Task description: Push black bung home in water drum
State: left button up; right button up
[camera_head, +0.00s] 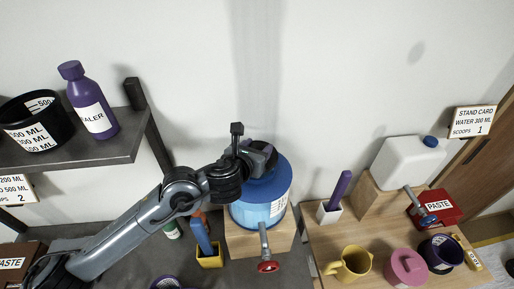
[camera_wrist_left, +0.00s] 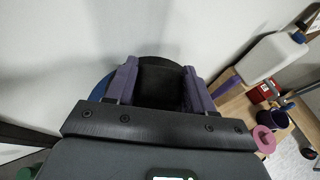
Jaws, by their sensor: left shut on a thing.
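The blue water drum (camera_head: 262,210) stands on a wooden block, with a label on its side and a red-handled tap at its front. My left gripper (camera_head: 264,157) is over the drum's top, its arm coming in from the lower left. In the left wrist view its two purple-padded fingers are shut on the black bung (camera_wrist_left: 160,80), which lies between them. The drum's blue top (camera_wrist_left: 98,90) shows behind and to the left of the fingers. The bung's lower end and the drum's opening are hidden, so I cannot tell how deep the bung sits. My right gripper is not in view.
A white jerrycan (camera_head: 408,163) with a blue cap stands on a wooden block at right. A yellow mug (camera_head: 350,264), pink pot (camera_head: 405,268) and red paste box (camera_head: 436,207) are on the wooden table. A shelf (camera_head: 80,155) with a purple bottle (camera_head: 92,105) is at left.

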pick_arm(q)
jog(key=shift+b, duration=0.4)
dwell(0.8)
jog(key=shift+f, duration=0.15)
dwell(0.3)
jog(key=shift+f+b, duration=1.45)
jog(key=shift+b, duration=0.35)
jog(key=o, duration=1.2)
jog(key=p+v, duration=0.1)
jog(key=v, duration=0.8)
jog(key=shift+r, duration=0.15)
jog(key=shift+v, duration=0.85)
